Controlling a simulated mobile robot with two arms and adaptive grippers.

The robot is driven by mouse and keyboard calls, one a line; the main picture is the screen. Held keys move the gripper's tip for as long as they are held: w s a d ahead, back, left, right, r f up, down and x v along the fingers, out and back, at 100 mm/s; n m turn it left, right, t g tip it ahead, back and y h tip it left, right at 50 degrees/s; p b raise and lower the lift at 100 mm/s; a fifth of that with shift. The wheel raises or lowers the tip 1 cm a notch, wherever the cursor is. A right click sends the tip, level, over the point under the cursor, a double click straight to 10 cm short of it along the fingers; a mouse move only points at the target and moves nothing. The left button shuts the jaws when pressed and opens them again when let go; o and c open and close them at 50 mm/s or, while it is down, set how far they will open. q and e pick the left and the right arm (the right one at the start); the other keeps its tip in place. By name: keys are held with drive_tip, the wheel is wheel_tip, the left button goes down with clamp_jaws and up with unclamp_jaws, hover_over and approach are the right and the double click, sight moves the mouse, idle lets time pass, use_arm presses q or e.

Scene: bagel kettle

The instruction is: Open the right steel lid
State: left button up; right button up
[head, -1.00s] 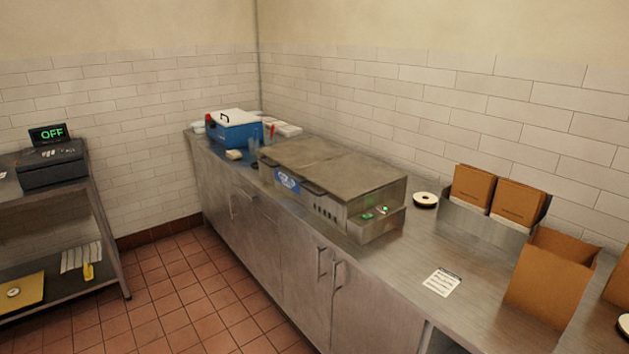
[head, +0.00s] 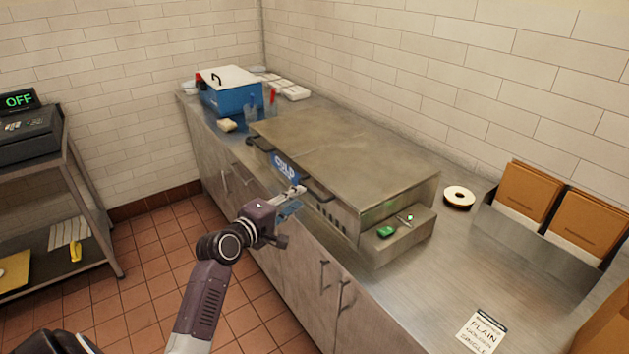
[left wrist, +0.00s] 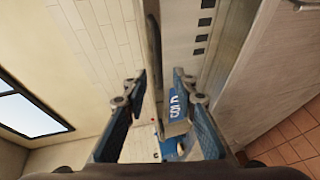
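The steel kettle unit on the counter has a flat top with the right steel lid (head: 385,165) lying flat and shut. Its dark front handle (head: 318,190) sticks out just right of my left gripper (head: 293,202). My left gripper is in front of the unit, by the blue label (head: 286,168). In the left wrist view the two fingers (left wrist: 158,115) stand apart with nothing gripped between them. A dark bar, seemingly a handle (left wrist: 153,50), shows beyond the fingertips. The blue label (left wrist: 178,108) shows beside the right finger. My right gripper is not seen.
A second dark handle (head: 259,143) is at the unit's left. A control box (head: 400,237) with a green switch juts from its right end. A blue cooler (head: 230,98) stands behind left. Paper bags (head: 527,190) stand at right. The floor in front is free.

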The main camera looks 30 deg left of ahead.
sight(310, 190)
use_arm(q)
drive_tip(key=w, duration=0.3)
drive_tip(key=shift+w+d+p, duration=0.1)
drive_tip(key=shift+d+p, duration=0.1)
drive_tip(key=shift+p, duration=0.2)
drive_tip(key=w, duration=0.1)
drive_tip(key=w+f, duration=0.1)
drive_tip(key=w, duration=0.1)
drive_tip(key=shift+w+a, duration=0.1)
drive_tip(key=shift+w, duration=0.05)
drive_tip(key=shift+w+f, duration=0.1)
drive_tip(key=shift+w, duration=0.05)
drive_tip(key=shift+c, duration=1)
clamp_jaws()
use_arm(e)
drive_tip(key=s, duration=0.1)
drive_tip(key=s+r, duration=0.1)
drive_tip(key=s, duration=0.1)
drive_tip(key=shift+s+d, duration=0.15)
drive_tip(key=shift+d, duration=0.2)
